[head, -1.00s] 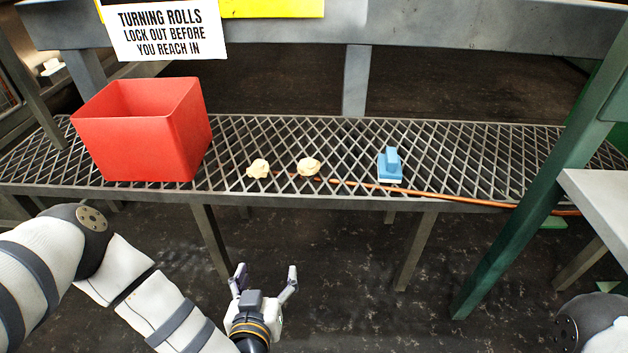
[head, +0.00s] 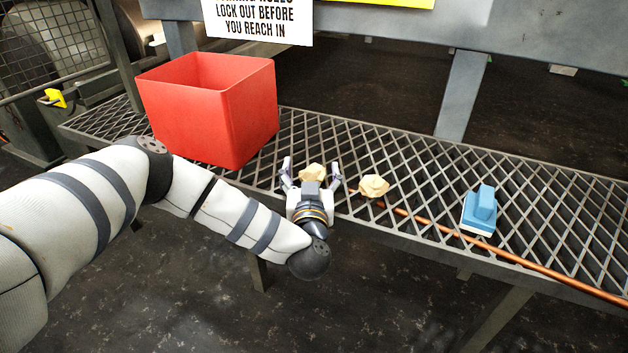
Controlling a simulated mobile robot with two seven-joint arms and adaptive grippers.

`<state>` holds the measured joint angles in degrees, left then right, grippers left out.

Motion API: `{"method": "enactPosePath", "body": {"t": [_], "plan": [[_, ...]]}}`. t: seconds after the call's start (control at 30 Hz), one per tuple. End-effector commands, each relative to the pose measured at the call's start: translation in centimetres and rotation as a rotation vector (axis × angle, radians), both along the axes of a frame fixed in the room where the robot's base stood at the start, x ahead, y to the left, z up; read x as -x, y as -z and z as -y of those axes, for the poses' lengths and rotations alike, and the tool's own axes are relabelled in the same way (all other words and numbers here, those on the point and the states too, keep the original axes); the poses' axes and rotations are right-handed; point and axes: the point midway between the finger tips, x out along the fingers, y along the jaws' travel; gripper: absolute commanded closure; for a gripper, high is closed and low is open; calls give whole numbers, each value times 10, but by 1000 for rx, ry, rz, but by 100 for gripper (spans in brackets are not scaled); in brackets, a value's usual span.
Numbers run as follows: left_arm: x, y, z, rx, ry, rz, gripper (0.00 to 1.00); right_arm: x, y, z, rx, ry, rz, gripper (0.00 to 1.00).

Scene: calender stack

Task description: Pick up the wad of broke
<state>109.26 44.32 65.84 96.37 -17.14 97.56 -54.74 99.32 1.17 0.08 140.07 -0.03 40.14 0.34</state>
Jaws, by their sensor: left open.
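Two crumpled cream wads lie on the metal grating in the head view. The left wad of broke (head: 312,172) sits between the spread fingers of my left gripper (head: 311,170), partly hidden behind the gripper's body. My left gripper is open, and I cannot tell whether a finger touches the wad. The other wad (head: 373,186) lies just right of the gripper, clear of its fingers. My right gripper is out of the picture.
A red open bin (head: 215,115) stands left on the grating (head: 425,170). A copper-coloured rod (head: 520,260) runs along the front edge. A blue block-shaped tool (head: 480,210) stands at right. A warning sign (head: 258,20) hangs behind.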

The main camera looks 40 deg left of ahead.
Motion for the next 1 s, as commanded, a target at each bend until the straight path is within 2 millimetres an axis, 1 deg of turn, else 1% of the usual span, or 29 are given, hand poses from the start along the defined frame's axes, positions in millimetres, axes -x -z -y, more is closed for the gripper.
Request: {"method": "enactPosePath", "body": {"t": [0.03,0.1,0.3,0.37,0.4,0.5,0.83,0.93,1.0], "plan": [[-5,3,-4,1,-1,-1,27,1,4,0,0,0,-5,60],[-9,1,-7,0,0,0,27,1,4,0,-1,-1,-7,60],[-10,-1,-7,0,2,1,27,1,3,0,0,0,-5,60],[-10,-1,-7,0,2,1,40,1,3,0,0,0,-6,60],[-10,-1,-7,0,2,1,49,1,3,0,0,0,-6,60],[-9,0,-7,1,2,1,70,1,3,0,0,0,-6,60],[-9,-2,-6,1,2,1,70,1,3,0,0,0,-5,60],[-10,-10,-6,1,2,3,70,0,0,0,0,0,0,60],[-10,-21,-6,1,2,6,70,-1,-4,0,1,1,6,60]]}}
